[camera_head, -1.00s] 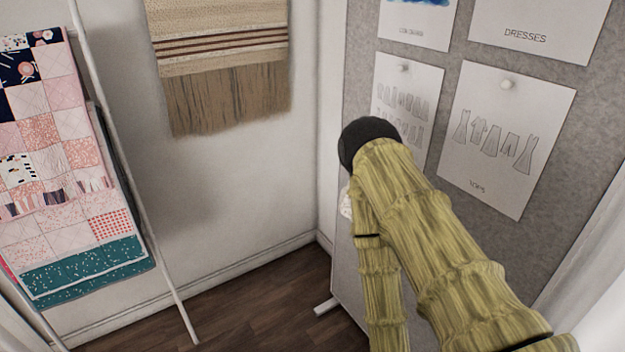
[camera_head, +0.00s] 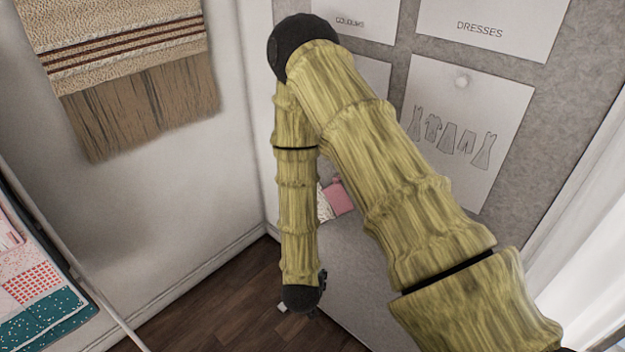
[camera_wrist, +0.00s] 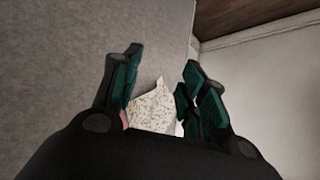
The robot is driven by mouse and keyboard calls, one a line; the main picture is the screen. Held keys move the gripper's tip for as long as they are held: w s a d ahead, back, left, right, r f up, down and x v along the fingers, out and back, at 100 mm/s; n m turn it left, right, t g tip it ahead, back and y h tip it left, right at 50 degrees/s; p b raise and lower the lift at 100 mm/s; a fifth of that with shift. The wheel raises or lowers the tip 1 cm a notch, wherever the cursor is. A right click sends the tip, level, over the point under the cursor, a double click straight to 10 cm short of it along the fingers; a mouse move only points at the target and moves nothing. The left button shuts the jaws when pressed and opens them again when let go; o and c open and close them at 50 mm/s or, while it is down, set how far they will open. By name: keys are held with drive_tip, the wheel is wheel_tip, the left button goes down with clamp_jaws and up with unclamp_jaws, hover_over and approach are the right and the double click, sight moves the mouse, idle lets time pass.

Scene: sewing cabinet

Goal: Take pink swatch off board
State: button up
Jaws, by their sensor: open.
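The pink swatch (camera_head: 339,197) hangs on the lower part of the grey board (camera_head: 335,265), partly hidden behind my arm in the head view. A pale speckled swatch (camera_head: 324,208) is just left of it. In the wrist view, the speckled swatch (camera_wrist: 153,108) shows between my open gripper's fingers (camera_wrist: 162,65). Only a sliver of pink (camera_wrist: 124,119) shows at the base of the left finger. My gripper looks empty; I cannot tell whether it touches either swatch. In the head view, the gripper is mostly hidden below my dark wrist.
Pinned paper sheets (camera_head: 465,130) cover the board's upper part. A white wall (camera_head: 215,170) and wood floor (camera_head: 230,310) lie to the left. A quilt on a rack (camera_head: 35,285) stands at far left, and a woven hanging (camera_head: 130,70) is on the wall.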

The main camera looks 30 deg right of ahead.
drive_tip(key=w+d+r+m+h+p, duration=0.1)
drive_tip(key=w+d+r+m+h, duration=0.2)
drive_tip(key=r, duration=0.5)
drive_tip(key=w+d+r+m+h+p, duration=0.1)
drive_tip(key=w+r+m+h+p, duration=0.2)
drive_tip(key=r, duration=0.4)
drive_tip(key=w+d+r+m+h, duration=0.1)
drive_tip(key=w+d+r+m, duration=0.15)
drive_tip(key=w+r, duration=0.4)
drive_tip(key=w+d+f+p, duration=0.2)
drive_tip(key=d+p, duration=0.2)
drive_tip(key=d, duration=0.4)
drive_tip(key=shift+d+g, duration=0.3)
drive_tip(key=shift+f+m, duration=0.1)
drive_tip(key=shift+m, duration=0.15)
clamp_jaws()
drive_tip(key=shift+s+a, duration=0.25)
drive_tip(key=shift+a, duration=0.55)
drive_tip(key=shift+s+a, duration=0.25)
drive_tip(key=shift+a, duration=0.5)
drive_tip(key=s+a, duration=0.3)
drive_tip(key=a, duration=0.6)
drive_tip(key=shift+a, duration=0.2)
